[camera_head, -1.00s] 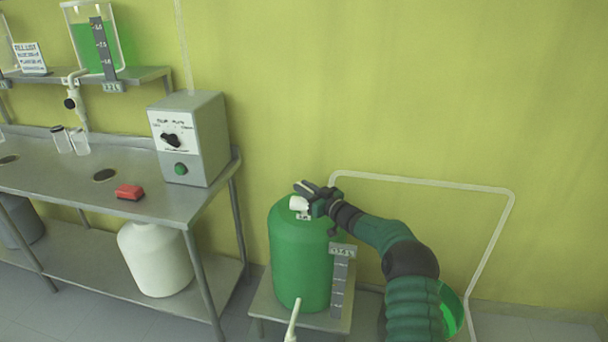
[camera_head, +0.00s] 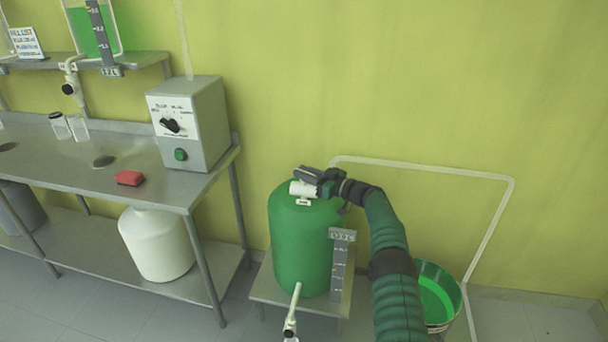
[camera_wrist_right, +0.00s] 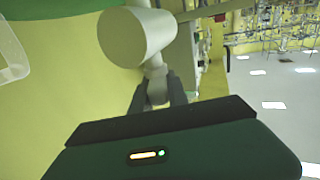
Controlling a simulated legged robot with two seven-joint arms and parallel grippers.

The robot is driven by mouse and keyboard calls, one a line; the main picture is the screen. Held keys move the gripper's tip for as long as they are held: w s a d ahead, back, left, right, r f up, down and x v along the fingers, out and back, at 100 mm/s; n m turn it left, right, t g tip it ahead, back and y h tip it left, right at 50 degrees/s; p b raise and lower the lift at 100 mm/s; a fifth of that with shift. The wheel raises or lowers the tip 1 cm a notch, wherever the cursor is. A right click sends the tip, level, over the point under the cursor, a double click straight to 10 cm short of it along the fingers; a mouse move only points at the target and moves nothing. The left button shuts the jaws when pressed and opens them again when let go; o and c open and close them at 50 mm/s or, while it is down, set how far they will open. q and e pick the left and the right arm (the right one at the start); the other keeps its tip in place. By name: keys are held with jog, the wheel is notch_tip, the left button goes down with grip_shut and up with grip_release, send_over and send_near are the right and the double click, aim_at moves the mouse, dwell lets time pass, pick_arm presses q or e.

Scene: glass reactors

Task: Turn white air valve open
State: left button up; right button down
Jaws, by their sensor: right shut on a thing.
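The white air valve (camera_head: 302,189) sits on top of the green tank (camera_head: 300,245) in the head view. My right gripper (camera_head: 314,175) is at the valve, its dark fingers just above and behind the white cylinder. In the right wrist view, the valve's pale cylinder (camera_wrist_right: 136,37) stands beyond the fingertips. My right gripper (camera_wrist_right: 158,92) is shut on the narrow, pale handle below that cylinder. The head view does not show the grip itself clearly. My left gripper is not in view.
A steel bench (camera_head: 150,180) with a grey control box (camera_head: 208,125) stands left of the tank. A white spout (camera_head: 294,310) rises in front. A bucket with green liquid (camera_head: 438,298) stands at right. A pale pipe (camera_head: 420,167) runs along the wall.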

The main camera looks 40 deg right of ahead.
jog(key=shift+d+r, duration=0.15)
jog(key=shift+r, duration=0.15)
jog(key=c, duration=1.6)
grip_release()
jog(key=o, duration=0.3)
jog(key=shift+f, duration=0.2)
jog(key=shift+s, duration=0.15)
jog(key=p+v, duration=0.3)
jog(key=v, duration=1.3)
jog(key=shift+s+d+f, duration=0.15)
jog(key=shift+s, duration=0.05)
